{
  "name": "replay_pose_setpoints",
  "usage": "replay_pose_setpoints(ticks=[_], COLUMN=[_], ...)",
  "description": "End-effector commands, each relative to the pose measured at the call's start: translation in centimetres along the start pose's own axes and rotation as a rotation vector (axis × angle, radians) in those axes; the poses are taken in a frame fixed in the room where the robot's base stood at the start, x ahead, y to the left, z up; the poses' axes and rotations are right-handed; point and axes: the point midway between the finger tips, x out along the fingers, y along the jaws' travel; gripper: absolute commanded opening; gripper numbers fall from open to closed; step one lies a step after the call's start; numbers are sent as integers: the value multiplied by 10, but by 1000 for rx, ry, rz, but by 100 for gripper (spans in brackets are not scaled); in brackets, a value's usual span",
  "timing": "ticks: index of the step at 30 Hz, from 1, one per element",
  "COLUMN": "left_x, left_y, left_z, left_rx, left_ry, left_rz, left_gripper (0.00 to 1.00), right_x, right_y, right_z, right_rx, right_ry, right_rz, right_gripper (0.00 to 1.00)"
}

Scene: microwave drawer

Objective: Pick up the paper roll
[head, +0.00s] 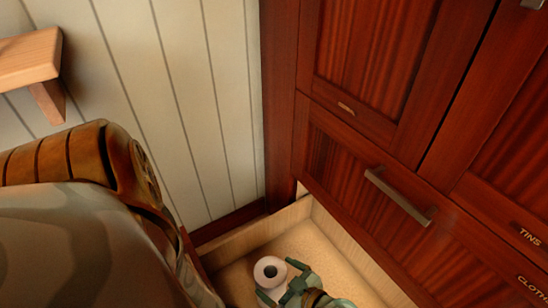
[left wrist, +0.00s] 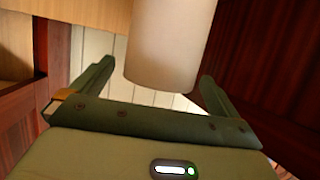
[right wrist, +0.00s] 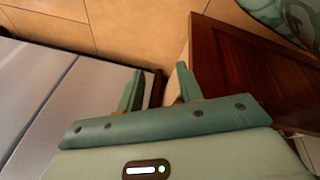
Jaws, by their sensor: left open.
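The white paper roll (head: 270,271) stands upright in an open drawer (head: 253,242), its dark centre hole showing from above. My left gripper (head: 280,280) is in the drawer right by the roll, open, with one finger on either side of its near part. In the left wrist view the roll (left wrist: 172,45) lies ahead between the two spread fingers (left wrist: 156,72), with gaps beside it. I cannot tell whether either finger touches it. My right gripper (right wrist: 159,69) shows only in its wrist view, with its fingers apart and nothing between them.
A dark red wooden cabinet (head: 335,150) with a handled front (head: 400,195) rises beside the drawer. A panelled wall (head: 185,110) stands behind, with a wooden shelf (head: 28,58) at upper left. A dark wooden panel (right wrist: 255,85) is close to my right gripper.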

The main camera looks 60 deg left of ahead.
Motion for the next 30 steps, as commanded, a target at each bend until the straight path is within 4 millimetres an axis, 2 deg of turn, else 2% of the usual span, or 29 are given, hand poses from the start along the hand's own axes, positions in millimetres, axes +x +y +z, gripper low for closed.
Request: replay_pose_setpoints(ticks=[1,5,13,18,19,20,30], left_x=[12,28,30,30,30,30,27], left_y=[-3,-2,-2,-2,-2,-2,-1], left_z=[5,3,1,1,1,1,-4], left_rx=[4,3,1,1,1,1,-1], left_ry=[6,4,1,1,1,1,0], left_rz=[-2,-2,-1,-1,-1,-1,0], left_gripper=[100,100,100,53,44,41,41], right_x=[0,-2,-5,-5,-5,-5,-8], right_y=[-2,-2,0,0,0,0,1], right_z=[-8,-21,-25,-25,-25,-25,-24], right_rx=[21,45,51,51,51,50,44], right_ry=[30,76,93,92,91,91,84], right_rz=[-7,-9,-6,-6,-6,-6,-1], right_gripper=[36,36,36,36,36,36,36])
